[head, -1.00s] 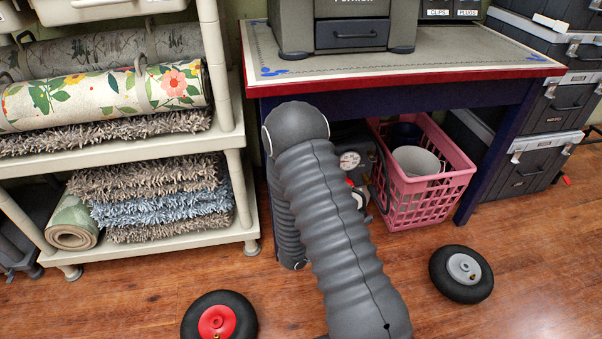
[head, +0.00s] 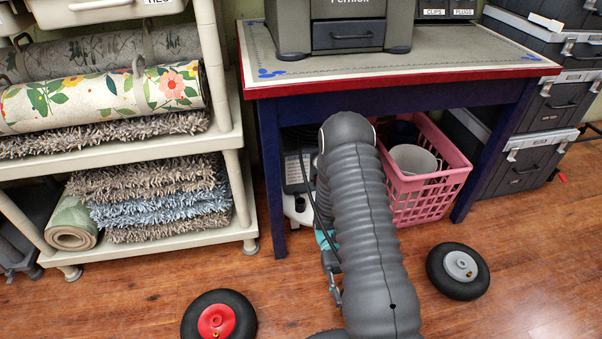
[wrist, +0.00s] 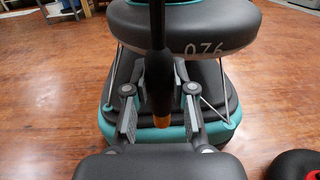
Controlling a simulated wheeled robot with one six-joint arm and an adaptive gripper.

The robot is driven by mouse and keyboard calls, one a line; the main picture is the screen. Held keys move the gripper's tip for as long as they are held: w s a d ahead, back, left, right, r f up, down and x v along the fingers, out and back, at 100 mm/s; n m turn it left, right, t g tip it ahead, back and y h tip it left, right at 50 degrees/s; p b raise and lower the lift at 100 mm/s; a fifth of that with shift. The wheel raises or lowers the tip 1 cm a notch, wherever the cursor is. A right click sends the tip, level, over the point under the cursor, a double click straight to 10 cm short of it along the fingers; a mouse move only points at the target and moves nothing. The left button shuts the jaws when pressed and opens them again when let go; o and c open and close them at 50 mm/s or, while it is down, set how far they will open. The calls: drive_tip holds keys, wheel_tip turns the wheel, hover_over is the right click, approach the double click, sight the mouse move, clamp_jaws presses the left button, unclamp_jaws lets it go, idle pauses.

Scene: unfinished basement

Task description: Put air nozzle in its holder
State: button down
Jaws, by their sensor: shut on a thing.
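My gripper (wrist: 159,92) is shut on the air nozzle (wrist: 158,45) in the wrist view. The nozzle is a dark, upright rod with an orange end (wrist: 161,122) at the bottom. In the head view my gripper (head: 335,292) shows only partly, left of my arm and low over the floor. A thin black hose (head: 314,192) runs down toward it from under the table. A machine (head: 297,190) with a black-and-white body stands under the table, half hidden by my arm. I cannot make out the nozzle's holder in either view.
A pink basket (head: 430,190) stands under the blue table (head: 400,93). A shelf with rolled rugs (head: 150,143) is at left, black cases (head: 540,160) at right. Floor between shelf and red-hub wheel is clear.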

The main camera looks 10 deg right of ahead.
drive_tip(key=w+a+m+t+y, duration=1)
drive_tip(key=w+m+y, duration=0.2)
drive_tip(key=w+y, duration=0.3)
drive_tip(key=w+d+r+m+t, duration=0.2)
drive_tip(key=w+m+t, duration=0.1)
drive_tip(key=w+t, duration=0.2)
drive_tip(key=w+d+r+m+t, duration=0.2)
drive_tip(key=w+m+t, duration=0.2)
drive_tip(key=w, duration=0.6)
drive_tip(key=w+d+r+m+t+p, duration=0.1)
drive_tip(key=w+d+r+m+t, duration=0.1)
drive_tip(key=w+t, duration=0.6)
drive_tip(key=shift+w+d+m+h, duration=0.3)
drive_tip(key=shift+d+m, duration=0.3)
drive_tip(key=shift+m, duration=0.5)
drive_tip(key=shift+s+d+r, duration=0.1)
drive_tip(key=shift+s+d, duration=0.05)
drive_tip(key=shift+s, duration=0.05)
drive_tip(key=shift+f+b, duration=1.95)
drive_tip(key=shift+f, duration=0.45)
drive_tip(key=shift+f+b, duration=2.1)
drive_tip(key=shift+f, duration=0.3)
